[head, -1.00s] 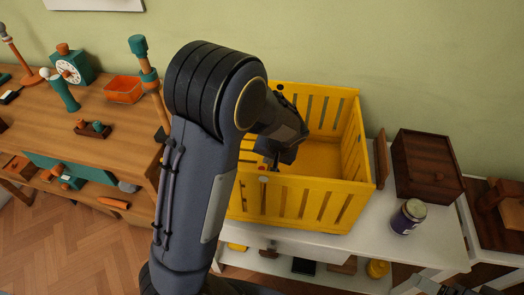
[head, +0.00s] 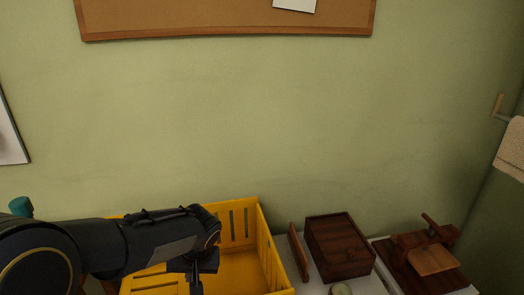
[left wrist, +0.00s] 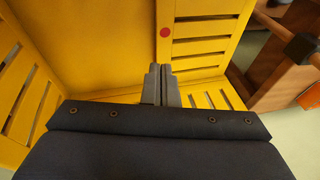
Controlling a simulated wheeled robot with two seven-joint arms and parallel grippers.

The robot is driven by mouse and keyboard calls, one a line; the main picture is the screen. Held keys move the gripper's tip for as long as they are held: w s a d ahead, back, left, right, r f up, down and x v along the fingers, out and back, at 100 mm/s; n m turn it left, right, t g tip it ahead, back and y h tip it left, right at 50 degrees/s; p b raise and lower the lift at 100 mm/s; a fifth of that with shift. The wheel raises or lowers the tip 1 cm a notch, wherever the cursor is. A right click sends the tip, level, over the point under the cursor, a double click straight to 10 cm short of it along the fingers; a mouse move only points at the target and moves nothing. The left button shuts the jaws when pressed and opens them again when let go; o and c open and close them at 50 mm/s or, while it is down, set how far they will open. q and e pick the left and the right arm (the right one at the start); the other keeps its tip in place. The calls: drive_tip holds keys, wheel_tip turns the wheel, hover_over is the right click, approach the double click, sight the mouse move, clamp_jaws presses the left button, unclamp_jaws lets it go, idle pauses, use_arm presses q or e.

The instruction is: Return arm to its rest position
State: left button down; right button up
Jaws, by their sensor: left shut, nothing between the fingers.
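My left arm comes in from the left in the head view. Its gripper (head: 196,284) is over the yellow slatted crate (head: 272,262), at the lower part of the picture. In the left wrist view the gripper's two fingers (left wrist: 161,84) are together with nothing between them. The crate's yellow walls and slats (left wrist: 201,47) surround the fingers there, with a red dot (left wrist: 165,32) on one wall. My right gripper is not seen now.
A dark wooden box (head: 340,247) stands right of the crate, with a thin wooden board (head: 298,252) between them. A jar's lid (head: 340,289) shows at the bottom edge. A wooden device (head: 425,258) is further right. The wall above is clear below a corkboard (head: 230,20).

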use_arm(q)
drive_tip(key=s+r+t+h+p, duration=0.1)
drive_tip(key=s+r+h+p, duration=0.2)
drive_tip(key=s+r, duration=0.4)
drive_tip(key=s+r+t+h+p, duration=0.2)
drive_tip(key=s+r+h+p, duration=0.2)
drive_tip(key=s+r, duration=0.4)
drive_tip(key=s+p, duration=0.1)
drive_tip(key=s, duration=0.6)
drive_tip(key=shift+a+m+p, duration=0.4)
drive_tip(key=shift+r, duration=0.1)
idle(0.5)
